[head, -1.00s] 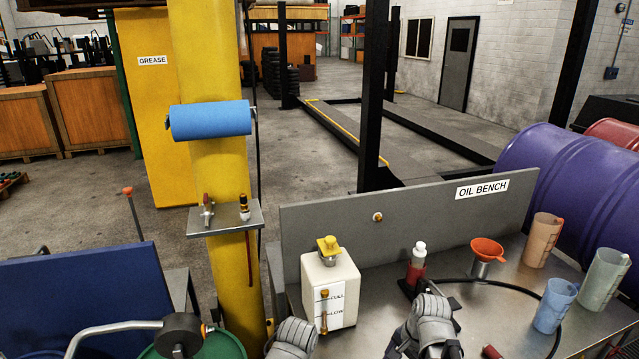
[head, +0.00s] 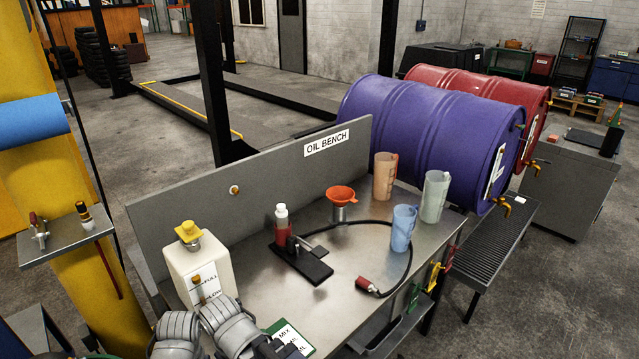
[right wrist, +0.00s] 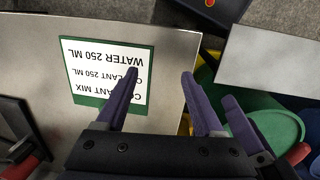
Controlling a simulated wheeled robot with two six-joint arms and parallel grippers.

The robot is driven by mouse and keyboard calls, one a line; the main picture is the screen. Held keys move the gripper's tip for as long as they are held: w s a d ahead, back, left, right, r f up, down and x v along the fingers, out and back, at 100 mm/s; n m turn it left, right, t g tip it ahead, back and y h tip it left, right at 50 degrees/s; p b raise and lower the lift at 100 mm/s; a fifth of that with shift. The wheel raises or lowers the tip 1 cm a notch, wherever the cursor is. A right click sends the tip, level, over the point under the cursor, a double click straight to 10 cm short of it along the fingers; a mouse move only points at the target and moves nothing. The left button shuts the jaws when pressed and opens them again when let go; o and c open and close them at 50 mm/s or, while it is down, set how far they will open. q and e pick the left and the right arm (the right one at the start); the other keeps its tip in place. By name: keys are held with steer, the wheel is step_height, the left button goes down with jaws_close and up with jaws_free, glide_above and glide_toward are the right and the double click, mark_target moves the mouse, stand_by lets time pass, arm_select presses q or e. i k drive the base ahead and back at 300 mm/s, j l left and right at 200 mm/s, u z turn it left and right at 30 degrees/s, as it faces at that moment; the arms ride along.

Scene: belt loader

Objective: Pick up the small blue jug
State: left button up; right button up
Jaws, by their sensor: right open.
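The small blue jug (head: 402,232) stands upright on the oil bench (head: 335,305) in the head view, near its right front edge. It is translucent. My right gripper (right wrist: 160,75) is open and empty in the right wrist view, over the bench edge beside a green-bordered label card (right wrist: 110,70), well left of the jug. In the head view its fingers are hidden by my arm. A further dark finger-like part (right wrist: 243,125) shows at the right of the wrist view, perhaps my left gripper; its opening is unclear.
A tan jug (head: 384,178) and a pale green jug (head: 434,196) stand behind the blue jug. A black hose (head: 408,262) curves round it. An orange funnel (head: 340,198), a red bottle (head: 282,232) and a white canister (head: 200,265) stand farther left. Purple drum (head: 425,130) lies behind.

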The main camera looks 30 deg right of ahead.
mark_target(405, 218)
steer(key=z, duration=0.4)
steer(key=k+z, duration=0.15)
steer(key=z, duration=0.25)
steer(key=l+z, duration=0.1)
steer(key=z, duration=0.5)
steer(key=i+l+z, duration=0.15)
steer(key=i, duration=0.2)
steer(key=i+l+z, duration=0.2)
steer(key=i, duration=0.1)
